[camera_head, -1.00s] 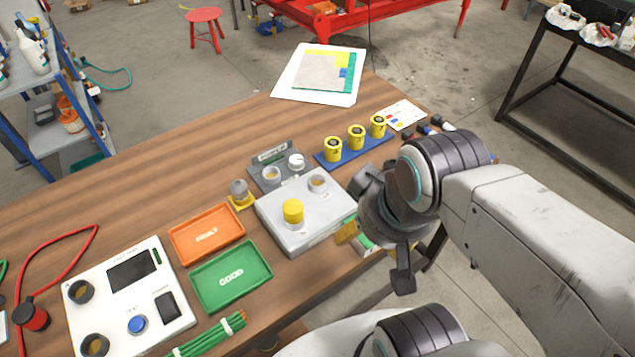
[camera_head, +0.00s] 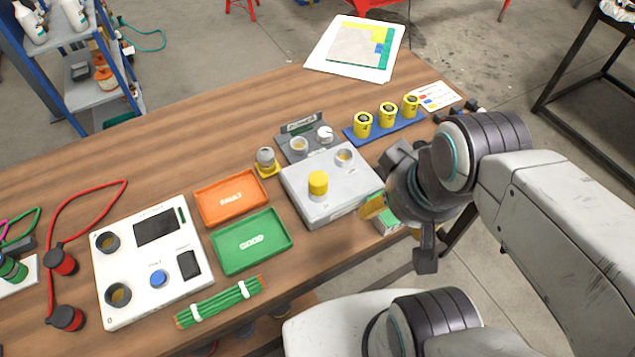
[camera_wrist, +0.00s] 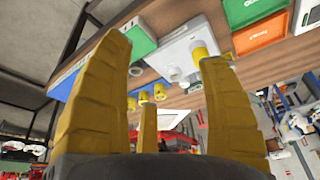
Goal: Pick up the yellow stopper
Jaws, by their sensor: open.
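The yellow stopper (camera_head: 318,183) stands upright on top of the light grey box (camera_head: 325,211) near the front edge of the table. It also shows in the wrist view (camera_wrist: 199,50), close to the tip of the right-hand finger. My gripper (camera_head: 375,206) is to the right of the grey box and apart from the stopper. In the wrist view my gripper (camera_wrist: 155,60) has its yellow fingers spread wide, with nothing between them. In the head view my wrist hides most of the fingers.
An orange tray (camera_head: 231,197) and a green tray (camera_head: 251,242) lie left of the box. Several yellow cylinders (camera_head: 387,116) stand on a blue strip behind it. A grey-topped piece on a yellow base (camera_head: 266,161) is beside the box. A white panel (camera_head: 152,263) is further left.

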